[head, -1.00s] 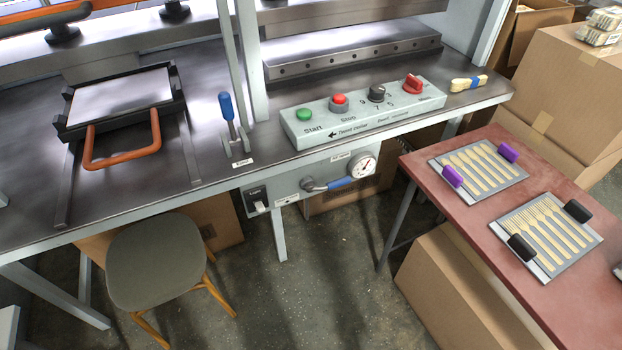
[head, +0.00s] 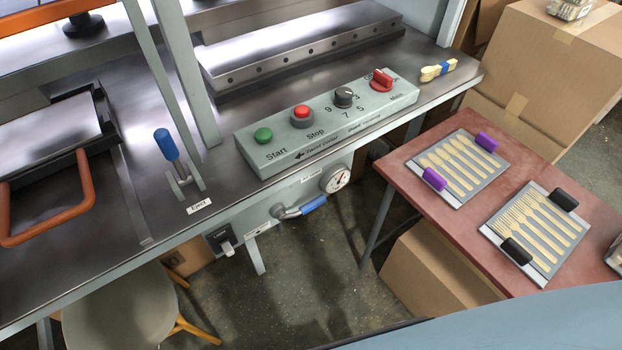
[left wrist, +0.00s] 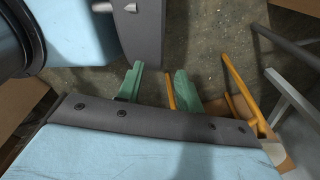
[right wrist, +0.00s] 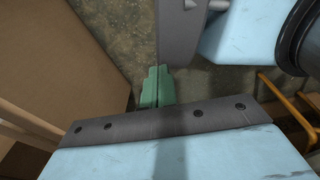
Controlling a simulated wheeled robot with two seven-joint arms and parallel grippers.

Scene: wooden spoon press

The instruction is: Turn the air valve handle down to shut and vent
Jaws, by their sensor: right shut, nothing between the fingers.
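The air valve handle (head: 313,204) has a blue grip and sticks out to the right, tilted slightly up, from its grey valve body (head: 278,211) on the panel under the press table's front edge. The round pressure gauge (head: 335,179) sits just above and right of it. In the left wrist view my left gripper (left wrist: 158,82) is open and empty, with green fingers apart over the floor. In the right wrist view my right gripper (right wrist: 158,80) is shut and empty, its green fingers together. Neither gripper shows in the head view, so both are away from the handle.
The control box (head: 325,125) with start and stop buttons stands on the press table. A black switch (head: 223,240) is left of the valve. A stool (head: 120,308) stands below left. The red table (head: 455,240) with trays is close on the right.

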